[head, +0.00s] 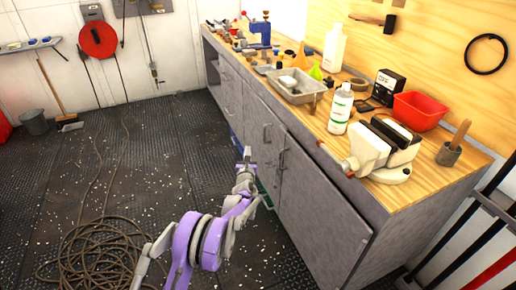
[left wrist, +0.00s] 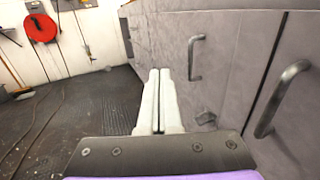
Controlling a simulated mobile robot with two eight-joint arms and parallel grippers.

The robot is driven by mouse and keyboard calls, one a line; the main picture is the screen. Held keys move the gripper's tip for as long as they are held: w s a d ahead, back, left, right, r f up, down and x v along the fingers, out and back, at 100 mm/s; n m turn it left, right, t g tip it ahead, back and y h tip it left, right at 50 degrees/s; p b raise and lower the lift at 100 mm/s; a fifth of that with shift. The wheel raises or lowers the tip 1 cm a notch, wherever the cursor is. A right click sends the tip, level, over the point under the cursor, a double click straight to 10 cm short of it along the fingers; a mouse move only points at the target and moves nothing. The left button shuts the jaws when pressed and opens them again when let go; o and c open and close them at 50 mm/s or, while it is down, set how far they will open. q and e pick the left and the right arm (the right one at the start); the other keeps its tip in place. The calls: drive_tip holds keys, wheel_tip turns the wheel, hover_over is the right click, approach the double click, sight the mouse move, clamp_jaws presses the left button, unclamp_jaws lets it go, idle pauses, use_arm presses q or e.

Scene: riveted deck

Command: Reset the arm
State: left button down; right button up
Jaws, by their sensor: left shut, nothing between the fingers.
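My left arm reaches forward from the bottom of the head view, low beside the grey cabinet front. My left gripper (head: 247,154) is at its far end, close to the cabinet doors and below the worktop. In the left wrist view the two pale fingers of the left gripper (left wrist: 158,78) lie together, shut with nothing between them. They point along the cabinet front, with a metal door handle (left wrist: 196,57) just to their right. My right gripper is not in view.
The wooden worktop (head: 408,196) carries a vise (head: 380,150), a white bottle (head: 341,108), a metal tray (head: 296,86) and a red bin (head: 420,110). A coiled rope (head: 98,258) lies on the dark floor at left. A grey bucket (head: 34,122) stands by the far wall. The middle floor is mostly open.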

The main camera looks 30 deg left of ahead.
use_arm(q)
drive_tip(key=shift+s+a, duration=0.3)
drive_tip(key=shift+s, duration=0.05)
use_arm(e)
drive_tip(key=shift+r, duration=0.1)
